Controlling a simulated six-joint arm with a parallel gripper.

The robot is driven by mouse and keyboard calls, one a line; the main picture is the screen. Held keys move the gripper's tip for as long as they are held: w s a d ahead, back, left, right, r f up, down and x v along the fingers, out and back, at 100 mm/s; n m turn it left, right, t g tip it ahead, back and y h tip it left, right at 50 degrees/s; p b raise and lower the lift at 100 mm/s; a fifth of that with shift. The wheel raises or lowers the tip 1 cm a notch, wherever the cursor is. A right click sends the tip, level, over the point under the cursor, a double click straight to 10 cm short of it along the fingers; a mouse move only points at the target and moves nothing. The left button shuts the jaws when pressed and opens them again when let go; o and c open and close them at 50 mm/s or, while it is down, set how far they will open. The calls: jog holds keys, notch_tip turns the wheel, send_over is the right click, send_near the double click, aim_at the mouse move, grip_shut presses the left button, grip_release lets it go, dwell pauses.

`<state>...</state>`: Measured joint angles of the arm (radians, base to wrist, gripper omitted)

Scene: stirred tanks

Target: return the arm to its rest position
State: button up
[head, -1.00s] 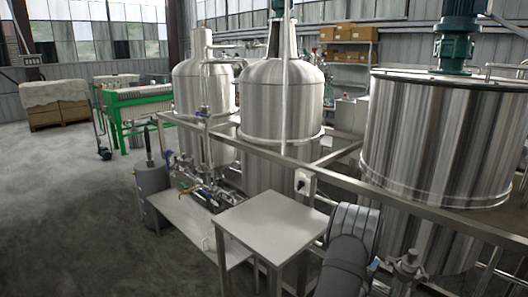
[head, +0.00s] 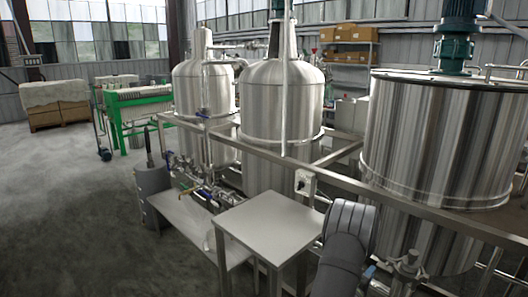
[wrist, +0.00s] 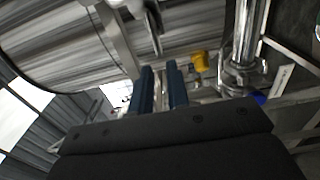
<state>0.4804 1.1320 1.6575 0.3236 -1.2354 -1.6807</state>
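My gripper (wrist: 160,70) shows in the wrist view as two blue fingers side by side. A narrow gap lies between them, and I see nothing held in it. In the head view my grey arm rises from the bottom edge, right of the small steel table, in front of the frame rail. The fingers cannot be made out in the head view. A pale switch box (head: 305,183) sits on the rail, left of my arm and apart from it.
The large steel tank (head: 435,140) stands right of my arm. A steel fitting (head: 408,262) is close at the lower right. The small table (head: 270,225) is to the left. In the wrist view, a flanged steel pipe (wrist: 243,70) and a yellow part (wrist: 200,61) lie beyond the fingers.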

aim_at(377, 265)
jog(key=v, duration=1.2)
jog(key=x, duration=1.7)
jog(key=shift+w+d, duration=0.2)
jog(key=shift+d, duration=0.05)
jog(key=shift+s+a+r+m, duration=0.1)
jog(key=shift+r+m, duration=0.05)
jog(key=shift+m, duration=0.5)
jog(key=shift+r+m, duration=0.15)
jog(key=shift+m, duration=0.5)
jog(key=o, duration=0.3)
jog(key=shift+s+a, duration=0.1)
